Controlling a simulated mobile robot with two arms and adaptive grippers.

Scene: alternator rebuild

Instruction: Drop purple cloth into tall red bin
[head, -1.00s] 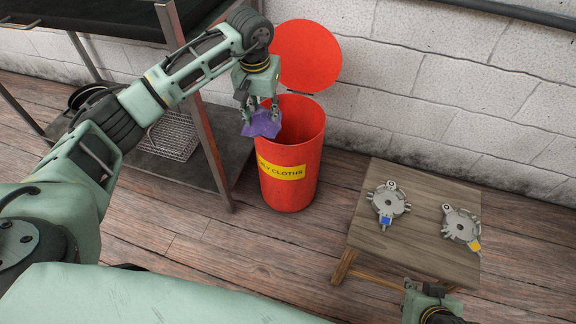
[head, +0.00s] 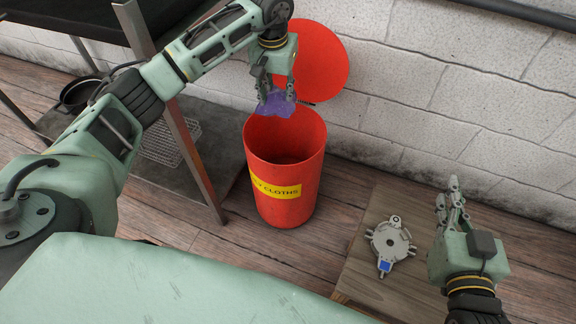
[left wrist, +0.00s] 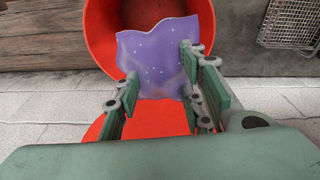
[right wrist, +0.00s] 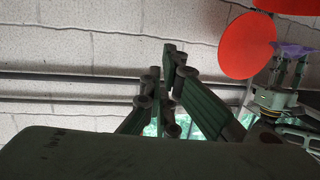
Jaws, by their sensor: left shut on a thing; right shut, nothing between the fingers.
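The purple cloth (head: 275,103) hangs from my left gripper (head: 276,94), whose fingers are shut on it. It also shows in the left wrist view (left wrist: 155,60), with light dots, in front of the bin's opening. The tall red bin (head: 283,205) stands upright on the floor with its round red lid (head: 318,62) raised behind it. A yellow label (head: 275,189) is on its front. In the head view the cloth is above the bin's far rim. My right gripper (head: 455,185) is shut and empty, raised over the small wooden table at the right.
A wooden table (head: 362,285) at the right bears an alternator part (head: 390,243) with a blue mark. A metal rack (head: 190,165) with a wire basket (head: 172,140) and a black pan (head: 82,95) stands left of the bin. A white brick wall (head: 450,95) is behind.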

